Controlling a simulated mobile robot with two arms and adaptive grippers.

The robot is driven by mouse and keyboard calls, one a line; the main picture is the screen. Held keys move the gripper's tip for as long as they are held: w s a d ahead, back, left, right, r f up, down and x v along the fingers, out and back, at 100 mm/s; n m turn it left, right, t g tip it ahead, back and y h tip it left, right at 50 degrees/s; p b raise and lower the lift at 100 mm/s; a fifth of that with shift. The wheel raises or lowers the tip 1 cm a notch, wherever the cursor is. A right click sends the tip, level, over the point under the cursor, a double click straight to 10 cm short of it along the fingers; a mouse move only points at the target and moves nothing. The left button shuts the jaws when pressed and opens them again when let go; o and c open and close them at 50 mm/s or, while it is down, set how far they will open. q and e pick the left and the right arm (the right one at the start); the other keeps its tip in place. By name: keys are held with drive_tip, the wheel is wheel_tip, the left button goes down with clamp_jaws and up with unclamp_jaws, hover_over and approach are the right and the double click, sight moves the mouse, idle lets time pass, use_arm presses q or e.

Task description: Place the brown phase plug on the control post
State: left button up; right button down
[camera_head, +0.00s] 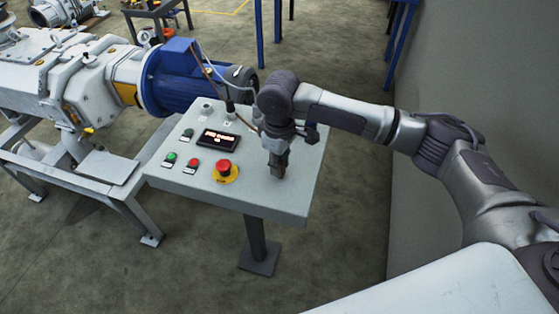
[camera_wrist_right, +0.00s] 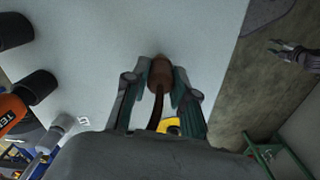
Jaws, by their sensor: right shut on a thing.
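My right gripper (camera_head: 280,172) points down over the right part of the control post's grey top (camera_head: 270,202). It is shut on the brown phase plug (camera_wrist_right: 160,74), which shows between the two fingers in the right wrist view with a dark brown cable trailing back from it. The plug is near the grey surface; I cannot tell whether it touches. In the head view the gripper hides the plug. A grey two-pronged thing (camera_wrist_right: 294,54) at the right of the wrist view looks like my left gripper, too small to judge.
A red emergency stop (camera_head: 224,167) on a yellow ring, green and red buttons and a display (camera_head: 217,140) stand left of the gripper. Black connectors (camera_wrist_right: 38,86) and an orange device (camera_wrist_right: 10,112) show in the wrist view. A blue motor (camera_head: 185,80) stands behind left.

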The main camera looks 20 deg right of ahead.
drive_tip(key=c, duration=0.9)
unclamp_jaws()
drive_tip(key=shift+c, duration=0.2)
drive_tip(key=shift+r, duration=0.1)
wheel_tip(320, 180, up, 12)
drive_tip(key=b, duration=0.2)
